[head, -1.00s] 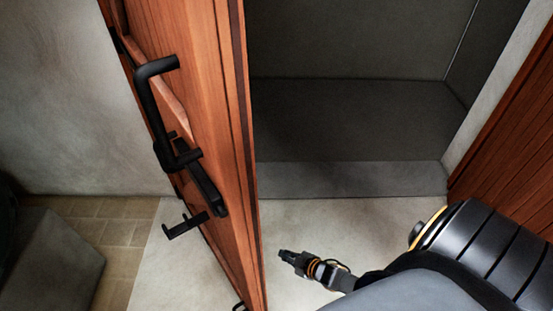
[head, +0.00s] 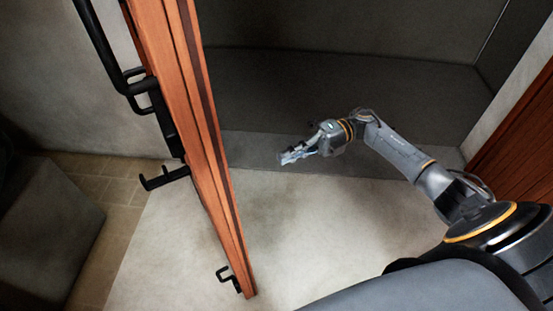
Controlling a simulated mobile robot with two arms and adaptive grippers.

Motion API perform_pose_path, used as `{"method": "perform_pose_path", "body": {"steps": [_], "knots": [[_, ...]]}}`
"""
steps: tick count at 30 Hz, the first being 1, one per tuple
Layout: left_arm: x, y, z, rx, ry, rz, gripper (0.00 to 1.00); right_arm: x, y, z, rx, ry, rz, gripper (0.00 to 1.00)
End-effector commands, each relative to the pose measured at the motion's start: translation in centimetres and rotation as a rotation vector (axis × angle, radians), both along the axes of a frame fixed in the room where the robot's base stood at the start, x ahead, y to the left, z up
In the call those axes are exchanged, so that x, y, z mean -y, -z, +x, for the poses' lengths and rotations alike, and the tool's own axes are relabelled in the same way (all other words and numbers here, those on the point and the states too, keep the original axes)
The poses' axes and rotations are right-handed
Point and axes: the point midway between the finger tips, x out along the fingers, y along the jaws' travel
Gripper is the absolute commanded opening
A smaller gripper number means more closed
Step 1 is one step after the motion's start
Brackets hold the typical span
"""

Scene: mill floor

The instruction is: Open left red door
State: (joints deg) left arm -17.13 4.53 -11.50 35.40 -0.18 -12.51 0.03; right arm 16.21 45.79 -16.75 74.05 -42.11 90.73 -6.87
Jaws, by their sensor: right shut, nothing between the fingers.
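The left red door (head: 187,90) is a reddish-brown wooden panel, seen nearly edge-on at the left. It stands swung open, with a dark space to its right. A black bar handle (head: 104,45) and black latch parts (head: 163,179) are on its left face. A small black bracket (head: 228,278) is near its lower end. My right gripper (head: 285,158) is shut and empty. It is to the right of the door, apart from it, in front of the dark space. My left gripper is out of view.
Another red wooden panel (head: 520,140) stands at the right edge. A dark grey step (head: 340,160) crosses the opening. Pale floor (head: 200,270) lies clear between the door and my right arm. A dark grey block (head: 45,235) stands at the lower left.

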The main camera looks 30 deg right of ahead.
Motion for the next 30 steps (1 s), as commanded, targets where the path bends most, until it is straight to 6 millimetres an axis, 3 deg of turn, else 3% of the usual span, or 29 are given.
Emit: {"method": "perform_pose_path", "body": {"steps": [9,15,21,30], "knots": [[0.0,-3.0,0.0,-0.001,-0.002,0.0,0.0,-6.8,-0.5,-0.1,-0.001,0.0,0.006,0.0],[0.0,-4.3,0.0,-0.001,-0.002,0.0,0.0,-10.3,-0.4,-0.1,-0.002,0.003,0.005,0.0],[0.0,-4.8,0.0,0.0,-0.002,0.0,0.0,-12.1,-0.1,-0.1,-0.003,0.003,0.004,0.0],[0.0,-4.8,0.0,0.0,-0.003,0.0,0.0,-12.4,0.0,-0.1,-0.002,0.004,0.003,0.0]]}}
